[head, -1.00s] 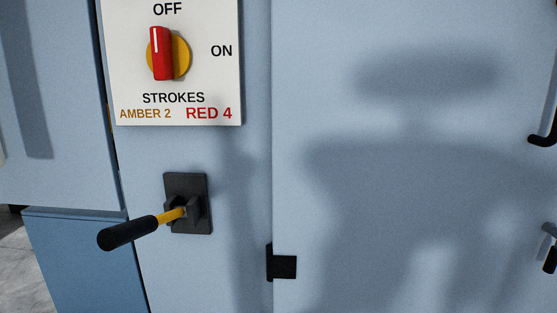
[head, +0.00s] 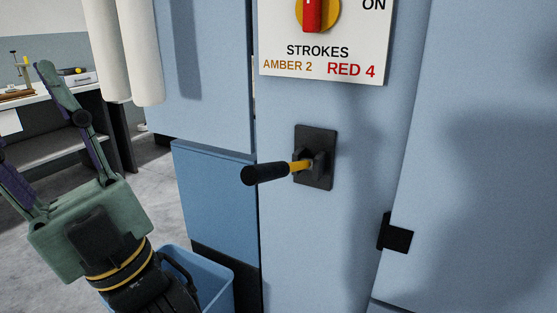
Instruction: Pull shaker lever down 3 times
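The shaker lever has a black grip (head: 265,174) and a short yellow shaft (head: 301,166). It sticks out, roughly level, from a black mounting plate (head: 326,172) on the pale blue machine panel. My gripper (head: 24,118), green with dark and purple-sided fingers, is at the left. Its fingers are spread and point up and left, with nothing visible between them. One fingertip may be cut off by the left edge. My gripper is well apart from the lever.
A white sign (head: 300,71) above the lever reads STROKES, AMBER 2, RED 4; its red knob (head: 312,12) is partly cut off. A blue bin (head: 218,284) stands below left. White cylinders (head: 130,50) and a cluttered bench (head: 80,91) are further left. A black latch (head: 396,238) is right.

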